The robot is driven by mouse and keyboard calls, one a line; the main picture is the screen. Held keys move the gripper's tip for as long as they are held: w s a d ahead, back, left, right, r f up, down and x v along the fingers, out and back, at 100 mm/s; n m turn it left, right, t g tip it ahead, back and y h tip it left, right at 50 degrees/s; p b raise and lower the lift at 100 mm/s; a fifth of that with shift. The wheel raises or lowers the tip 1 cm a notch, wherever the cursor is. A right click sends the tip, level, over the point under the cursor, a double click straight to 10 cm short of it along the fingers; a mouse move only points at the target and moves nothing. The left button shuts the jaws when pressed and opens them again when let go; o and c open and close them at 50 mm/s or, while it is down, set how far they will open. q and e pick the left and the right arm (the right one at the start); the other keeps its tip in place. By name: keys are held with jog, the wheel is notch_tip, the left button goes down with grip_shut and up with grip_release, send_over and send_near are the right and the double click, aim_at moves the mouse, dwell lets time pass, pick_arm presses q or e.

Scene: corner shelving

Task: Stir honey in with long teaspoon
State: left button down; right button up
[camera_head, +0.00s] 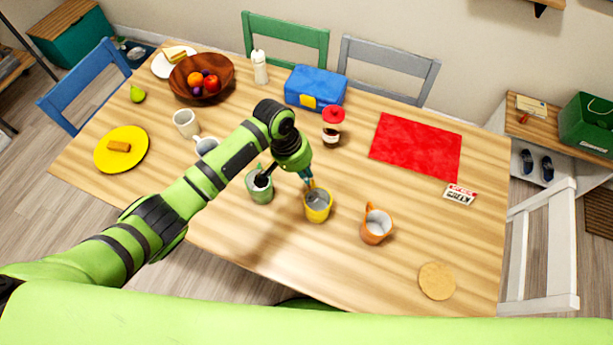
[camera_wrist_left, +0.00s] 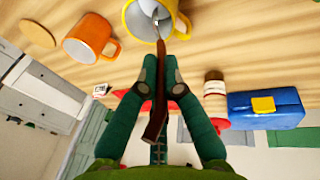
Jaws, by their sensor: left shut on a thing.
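My left gripper (camera_head: 307,178) is shut on a long teaspoon with a brown handle, just above the yellow mug (camera_head: 317,207). In the left wrist view, the handle (camera_wrist_left: 159,100) lies between the teal fingers. The teaspoon's metal end reaches inside the yellow mug (camera_wrist_left: 131,18). How deep it goes and what the mug holds I cannot tell. A jar with a red lid (camera_head: 332,125) stands behind the yellow mug; it may be the honey, but its label is not readable. My right gripper is not in view.
A blue lunch box (camera_head: 312,88), a fruit bowl (camera_head: 224,67) and a red mat (camera_head: 416,146) lie farther back. The right front table is mostly clear.

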pick_arm(q)
jog(key=shift+v, duration=2.2)
jog(key=shift+w+d, duration=0.1)
jog(key=shift+w, duration=0.05)
jog(key=shift+r, duration=0.15)
jog(key=shift+r, duration=2.4)
